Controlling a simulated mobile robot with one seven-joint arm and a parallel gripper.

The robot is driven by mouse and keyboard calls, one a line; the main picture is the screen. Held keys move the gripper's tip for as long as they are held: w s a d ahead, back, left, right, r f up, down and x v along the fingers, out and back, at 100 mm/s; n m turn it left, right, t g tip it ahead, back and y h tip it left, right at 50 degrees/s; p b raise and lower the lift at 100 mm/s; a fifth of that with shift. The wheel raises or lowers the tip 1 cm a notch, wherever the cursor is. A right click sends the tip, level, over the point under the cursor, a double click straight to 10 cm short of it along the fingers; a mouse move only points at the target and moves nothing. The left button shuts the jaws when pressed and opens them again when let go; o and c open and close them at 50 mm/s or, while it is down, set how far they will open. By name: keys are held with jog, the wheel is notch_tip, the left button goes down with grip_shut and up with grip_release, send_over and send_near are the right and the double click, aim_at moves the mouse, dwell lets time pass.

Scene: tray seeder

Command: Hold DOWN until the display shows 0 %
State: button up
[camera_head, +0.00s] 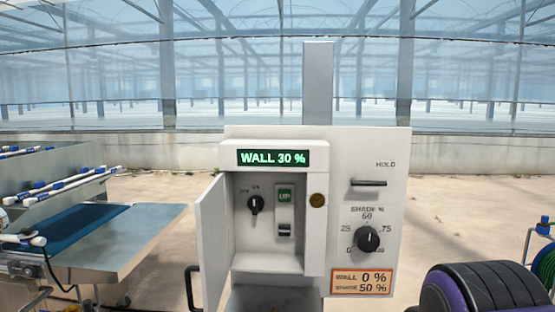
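The display (273,158) at the top of the control box reads WALL 30 % in green. Inside the open box (255,262) a rocker-like control has a green part (285,196) that appears marked UP. Below it is a grey and dark part (284,230) whose marking I cannot read; no DOWN label is legible. A black rotary selector (255,204) sits to its left. A label (361,282) on the panel reads WALL 0 % and SHADE 50 %. My gripper is not in view, and nothing is seen touching the controls.
The box door (213,240) stands open to the left. The right panel has a dark slot or bar (368,183) under HOLD and a black SHADE knob (367,240). A bench (125,240) stands at left. A black and purple rounded object (487,290) fills the lower right.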

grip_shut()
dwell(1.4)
